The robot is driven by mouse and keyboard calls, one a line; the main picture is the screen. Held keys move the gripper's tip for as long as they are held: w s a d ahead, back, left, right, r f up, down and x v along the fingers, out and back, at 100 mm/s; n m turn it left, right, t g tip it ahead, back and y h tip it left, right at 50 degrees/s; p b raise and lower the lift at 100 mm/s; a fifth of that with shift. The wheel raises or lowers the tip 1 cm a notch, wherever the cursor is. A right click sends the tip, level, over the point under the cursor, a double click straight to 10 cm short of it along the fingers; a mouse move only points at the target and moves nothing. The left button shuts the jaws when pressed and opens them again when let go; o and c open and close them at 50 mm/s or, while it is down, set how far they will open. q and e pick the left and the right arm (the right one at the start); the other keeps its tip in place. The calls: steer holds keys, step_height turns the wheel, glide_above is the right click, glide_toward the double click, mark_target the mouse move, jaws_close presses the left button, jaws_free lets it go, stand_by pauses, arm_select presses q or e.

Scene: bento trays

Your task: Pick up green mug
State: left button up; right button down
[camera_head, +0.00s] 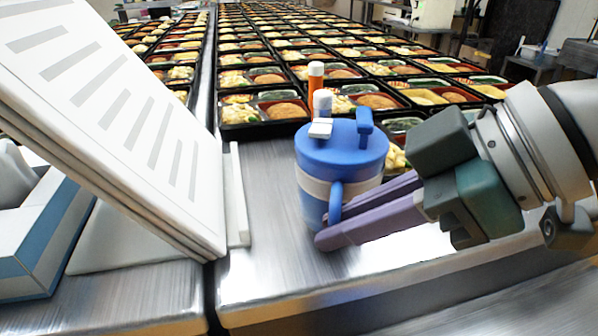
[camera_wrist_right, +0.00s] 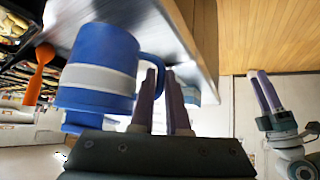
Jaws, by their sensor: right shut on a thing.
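No green mug shows. A blue lidded mug (camera_head: 318,160) with a pale band stands upright at the near end of the steel counter. I cannot tell whether its base touches the counter. My right gripper (camera_head: 328,225) reaches in from the right, its purple fingers shut on the mug's blue handle. In the right wrist view the blue mug (camera_wrist_right: 95,95) appears upside down, with its handle at the fingers (camera_wrist_right: 160,85). Another purple-fingered gripper, my left (camera_wrist_right: 264,92), shows at the right of that view, away from the mug; its finger gap is unclear.
Rows of bento trays (camera_head: 250,130) fill the counter beyond. A large white slotted panel (camera_head: 110,100) leans at the left beside a blue-and-white box (camera_head: 45,245).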

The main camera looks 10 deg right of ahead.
step_height(320, 180, down, 2)
steer(key=shift+f, duration=0.15)
steer(key=c, duration=1.3)
jaws_free()
steer(key=o, duration=0.4)
